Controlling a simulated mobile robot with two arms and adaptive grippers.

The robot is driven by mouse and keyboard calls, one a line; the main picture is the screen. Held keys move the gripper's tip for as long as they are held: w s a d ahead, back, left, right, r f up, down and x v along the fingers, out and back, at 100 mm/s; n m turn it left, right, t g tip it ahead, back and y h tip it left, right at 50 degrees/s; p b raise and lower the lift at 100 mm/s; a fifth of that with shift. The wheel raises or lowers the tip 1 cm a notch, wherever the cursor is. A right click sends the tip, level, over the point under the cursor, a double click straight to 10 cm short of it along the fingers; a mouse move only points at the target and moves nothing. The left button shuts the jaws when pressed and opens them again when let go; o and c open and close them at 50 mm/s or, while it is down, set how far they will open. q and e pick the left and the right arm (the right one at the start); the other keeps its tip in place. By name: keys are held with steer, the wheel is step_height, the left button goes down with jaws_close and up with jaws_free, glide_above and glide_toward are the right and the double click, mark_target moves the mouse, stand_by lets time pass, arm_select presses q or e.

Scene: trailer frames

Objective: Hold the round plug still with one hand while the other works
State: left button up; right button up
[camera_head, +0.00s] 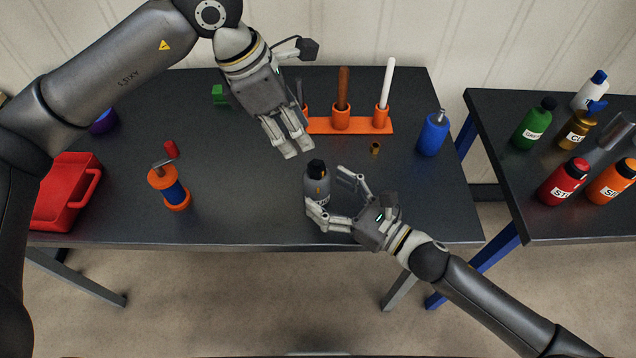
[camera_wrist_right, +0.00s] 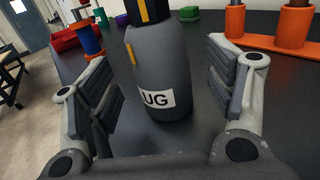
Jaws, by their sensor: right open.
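The round plug (camera_head: 318,188) is a grey bottle-shaped piece with a black top, standing upright near the table's front edge. In the right wrist view the plug (camera_wrist_right: 160,65) shows a white label, of which "UG" is readable. My right gripper (camera_head: 326,190) is open, with its fingers on either side of the plug. In the right wrist view (camera_wrist_right: 163,100) a gap shows between the plug and each finger. My left gripper (camera_head: 296,150) hangs above and just behind the plug, pointing down; its fingers look close together with nothing seen between them.
An orange rack (camera_head: 350,126) with upright tools stands behind. A small brass-coloured piece (camera_head: 375,148) and blue bottle (camera_head: 433,135) are to the right. A crank-handled orange-and-blue device (camera_head: 170,188) and red bin (camera_head: 68,195) are left. Several bottles stand on the right-hand table (camera_head: 490,110).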

mark_target(328, 192)
steer(key=shift+x, duration=1.75)
steer(key=shift+c, duration=0.4)
steer(key=c, duration=1.1)
